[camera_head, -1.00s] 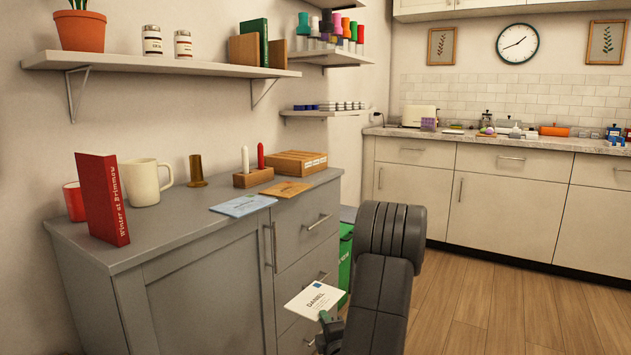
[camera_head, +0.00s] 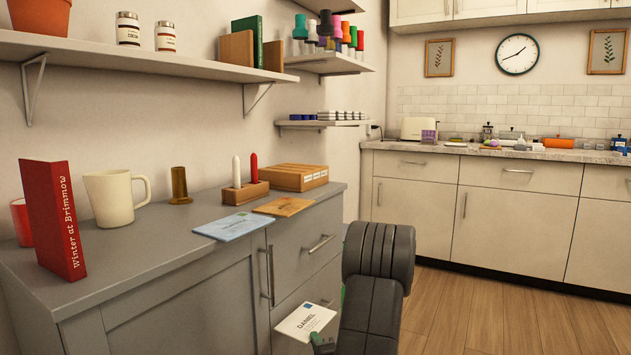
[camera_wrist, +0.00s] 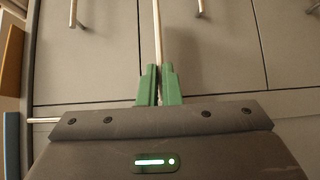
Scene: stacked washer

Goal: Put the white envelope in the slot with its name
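The white envelope (camera_head: 304,322) shows in the head view with the name "DANIEL" and a blue stamp. It is held in front of the grey cabinet's drawers, at the lower middle. My gripper (camera_head: 322,341) is shut on its near edge; only a green fingertip shows there, and my arm hides the rest. In the wrist view the two green fingers of my gripper (camera_wrist: 158,85) are close together with the envelope, seen edge-on as a thin pale strip (camera_wrist: 158,35), between them. No slot with the name Daniel can be made out.
On the grey cabinet (camera_head: 150,250) are a red book (camera_head: 54,220), a cream mug (camera_head: 115,198), a blue envelope (camera_head: 234,226), a brown envelope (camera_head: 284,206), a candle holder (camera_head: 246,192) and a wooden box (camera_head: 294,177). Shelves (camera_head: 150,55) hang above. Wooden floor (camera_head: 470,310) is open at right.

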